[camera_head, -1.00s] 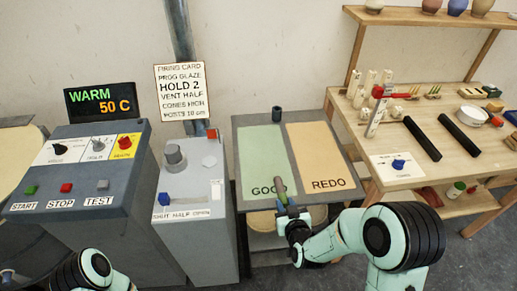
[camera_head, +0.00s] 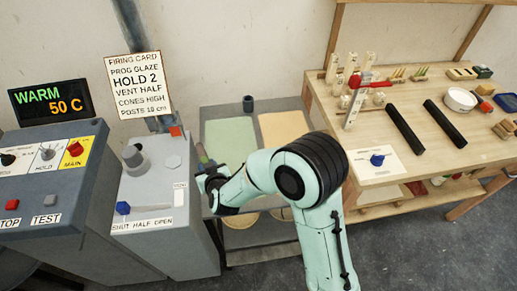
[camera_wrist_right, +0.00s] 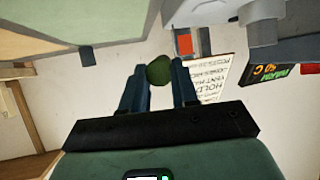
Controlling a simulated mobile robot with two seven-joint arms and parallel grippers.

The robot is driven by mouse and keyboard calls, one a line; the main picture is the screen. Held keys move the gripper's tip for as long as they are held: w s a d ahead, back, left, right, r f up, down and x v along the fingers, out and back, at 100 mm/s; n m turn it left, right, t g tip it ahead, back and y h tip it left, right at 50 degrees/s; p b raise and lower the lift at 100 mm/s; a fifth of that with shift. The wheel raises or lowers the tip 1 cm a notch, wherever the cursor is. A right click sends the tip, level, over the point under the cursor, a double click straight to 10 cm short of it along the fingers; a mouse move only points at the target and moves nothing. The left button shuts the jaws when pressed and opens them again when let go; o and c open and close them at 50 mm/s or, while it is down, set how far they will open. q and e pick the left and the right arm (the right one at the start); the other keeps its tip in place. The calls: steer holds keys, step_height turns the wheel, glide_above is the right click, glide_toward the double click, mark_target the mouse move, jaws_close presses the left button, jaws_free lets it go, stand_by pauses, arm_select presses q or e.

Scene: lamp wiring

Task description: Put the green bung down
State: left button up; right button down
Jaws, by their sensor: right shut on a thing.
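The green bung (camera_head: 202,154) is held upright in my right gripper (camera_head: 206,168), at the left edge of the grey table with the mats. In the right wrist view the bung (camera_wrist_right: 159,70) shows as a dark green round end between the two fingers (camera_wrist_right: 159,88). The right gripper is shut on it. I cannot tell the bung's height above the table. My left gripper is not in view.
The grey vent box (camera_head: 150,215) stands close left of the gripper. The green mat (camera_head: 229,140) and orange mat (camera_head: 283,130) look bare where visible. A dark cup (camera_head: 248,104) stands at the table's back edge. A wooden bench (camera_head: 440,150) holds several tools on the right.

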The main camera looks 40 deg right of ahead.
steer(key=w+d+r+m+g, duration=0.1)
steer(key=d+r+m+g, duration=1.2)
steer(key=m, duration=1.1)
arm_select(q)
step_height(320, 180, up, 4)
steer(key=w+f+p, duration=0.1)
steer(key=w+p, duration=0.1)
steer(key=p, duration=0.1)
arm_select(e)
steer(key=s+a+r+m+t, duration=0.4)
steer(key=a+r+m, duration=0.45)
steer(key=m, duration=1.15)
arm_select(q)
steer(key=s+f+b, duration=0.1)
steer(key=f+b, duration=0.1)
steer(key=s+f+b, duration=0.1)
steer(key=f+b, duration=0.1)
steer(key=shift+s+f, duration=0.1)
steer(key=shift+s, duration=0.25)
arm_select(e)
step_height(320, 180, down, 21)
steer(key=shift+r, duration=0.15)
